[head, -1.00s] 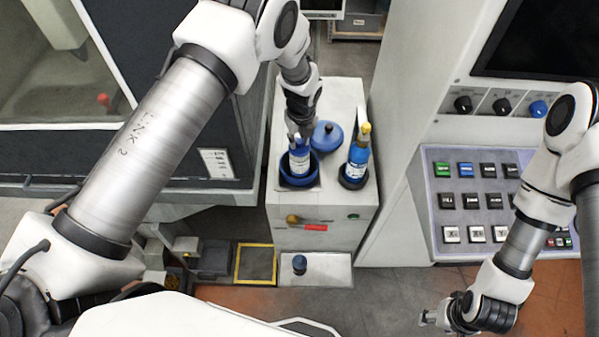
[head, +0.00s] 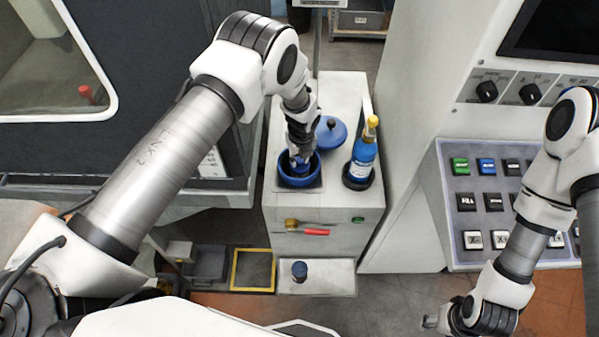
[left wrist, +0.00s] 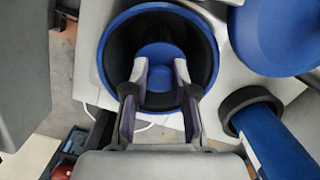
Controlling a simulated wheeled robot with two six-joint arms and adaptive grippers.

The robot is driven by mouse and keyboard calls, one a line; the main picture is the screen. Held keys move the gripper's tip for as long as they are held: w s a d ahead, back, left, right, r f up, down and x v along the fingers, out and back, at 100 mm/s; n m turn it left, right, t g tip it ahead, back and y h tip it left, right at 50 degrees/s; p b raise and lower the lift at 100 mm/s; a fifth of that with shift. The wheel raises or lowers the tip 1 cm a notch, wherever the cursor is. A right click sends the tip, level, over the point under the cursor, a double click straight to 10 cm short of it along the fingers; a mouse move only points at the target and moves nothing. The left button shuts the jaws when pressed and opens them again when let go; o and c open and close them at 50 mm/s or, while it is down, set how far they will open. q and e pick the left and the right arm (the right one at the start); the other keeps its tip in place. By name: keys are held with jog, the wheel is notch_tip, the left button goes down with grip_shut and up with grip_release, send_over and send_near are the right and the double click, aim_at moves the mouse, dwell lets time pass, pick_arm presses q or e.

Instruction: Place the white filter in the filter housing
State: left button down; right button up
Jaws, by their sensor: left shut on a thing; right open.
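The filter housing is a round blue cup (head: 296,182) with a dark inner lining, on top of the pale cabinet. My left gripper (head: 300,160) reaches down into it from above. In the left wrist view the left gripper's fingers (left wrist: 160,74) are shut on a blue-topped filter (left wrist: 160,54) inside the housing (left wrist: 207,45). The filter's lower part is hidden, and I cannot tell if it touches the bottom. No white surface of it shows clearly now. My right gripper (head: 430,321) is open and empty, low at the right, away from the cabinet.
A blue lid (head: 331,131) with a dark knob lies behind the housing. A blue bottle with a yellow cap (head: 364,155) stands in a black ring holder (head: 358,182) to the right. A button panel (head: 490,200) is further right. The cabinet front (head: 325,215) carries small controls.

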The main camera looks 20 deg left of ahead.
pick_arm(q)
jog(key=f+b, duration=0.1)
jog(key=f, duration=0.1)
jog(key=shift+s+f+b, duration=0.25)
jog(key=shift+f+b, duration=0.05)
jog(key=shift+b, duration=0.05)
jog(key=shift+r, duration=0.2)
jog(key=shift+w+f, duration=0.1)
jog(key=shift+f, duration=0.05)
pick_arm(e)
notch_tip(320, 180, down, 2)
jog(key=shift+s+f, duration=0.1)
pick_arm(q)
jog(key=c, duration=0.9)
grip_release()
jog(key=shift+c, duration=0.2)
pick_arm(e)
jog(key=shift+s, duration=0.1)
pick_arm(q)
notch_tip(320, 180, up, 12)
jog(key=s+d+p, duration=0.1)
jog(key=p, duration=0.9)
jog(key=shift+s, duration=0.15)
pick_arm(e)
notch_tip(320, 180, up, 10)
